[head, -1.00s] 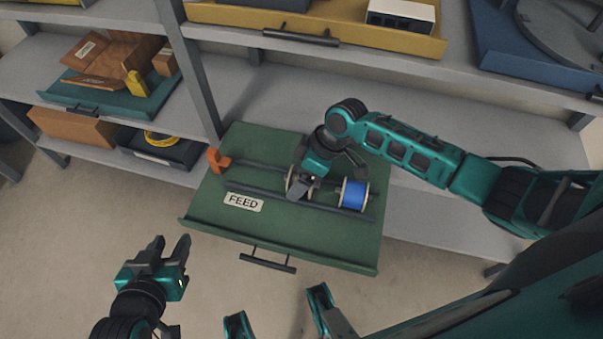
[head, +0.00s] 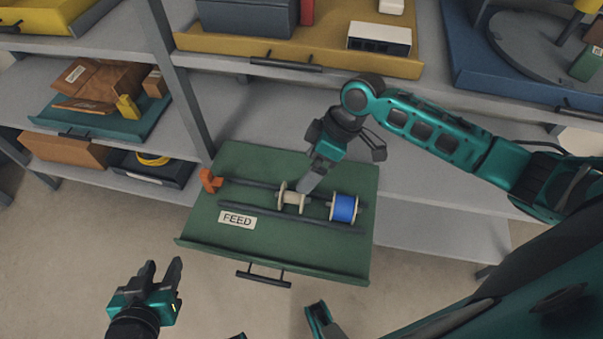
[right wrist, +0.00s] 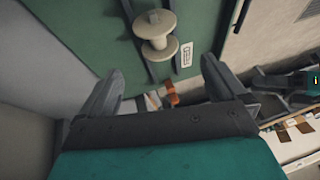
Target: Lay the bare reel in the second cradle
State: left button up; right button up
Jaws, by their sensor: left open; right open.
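The bare reel (head: 292,198), pale and empty, lies across the two dark rails (head: 300,217) on the green tray, left of the blue-wound reel (head: 343,208). In the right wrist view the bare reel (right wrist: 155,35) rests on the rails, apart from the fingers. My right gripper (head: 312,185) is just above and beside the bare reel in the head view; its fingers (right wrist: 160,85) are open and empty in the right wrist view. My left gripper (head: 162,275) is open and empty, low at the left, away from the tray. Cradle divisions on the rails cannot be made out.
The green tray (head: 200,232) carries a FEED label (head: 237,219) and an orange piece (head: 210,180) at its left. A black handle (head: 263,278) is on its front. Shelf posts and a yellow tray (head: 220,48) stand behind and above. The floor in front is clear.

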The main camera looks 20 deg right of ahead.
jog(key=s+a+f+m+t, duration=0.3)
jog(key=a+m+t, duration=0.1)
jog(key=a+t, duration=0.15)
jog(key=s+d+m+t+h, duration=0.2)
jog(key=s+d+m+t, duration=0.1)
jog(key=s, duration=0.3)
jog(key=shift+s+d+m+t, duration=0.25)
jog(key=shift+d+m+t, duration=0.15)
jog(key=shift+m+t, duration=0.3)
